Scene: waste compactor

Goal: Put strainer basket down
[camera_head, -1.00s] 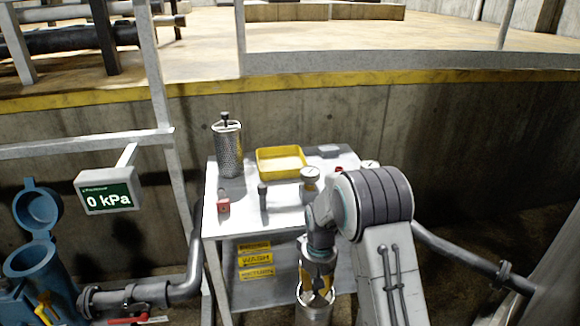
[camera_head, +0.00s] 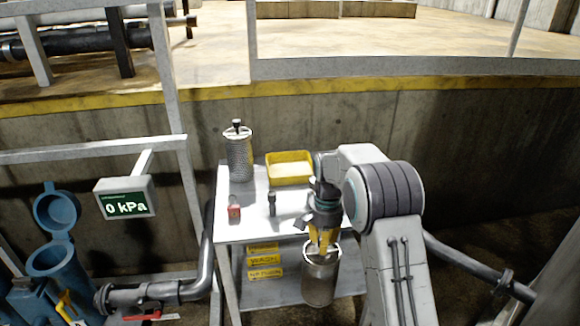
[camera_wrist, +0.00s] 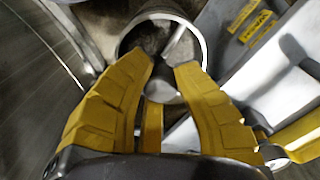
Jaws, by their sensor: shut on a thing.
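My gripper (camera_head: 322,246) has yellow fingers and is shut on the top of a grey cylindrical strainer basket (camera_head: 319,281). The basket hangs roughly upright in front of the table, its rim below the tabletop in the picture. In the wrist view, my fingertips (camera_wrist: 173,66) are close together at the bar across the round, open basket (camera_wrist: 192,44); the exact contact is hard to see. A second, perforated strainer basket (camera_head: 239,158) with a black knob stands upright at the back left of the white-topped table (camera_head: 245,228).
A yellow tray (camera_head: 290,181) is at the back of the table. A red padlock-like item (camera_head: 234,209) and a dark upright tool (camera_head: 272,204) stand nearer the front. A pressure display (camera_head: 125,199), pipes and an open blue vessel (camera_head: 50,258) are left.

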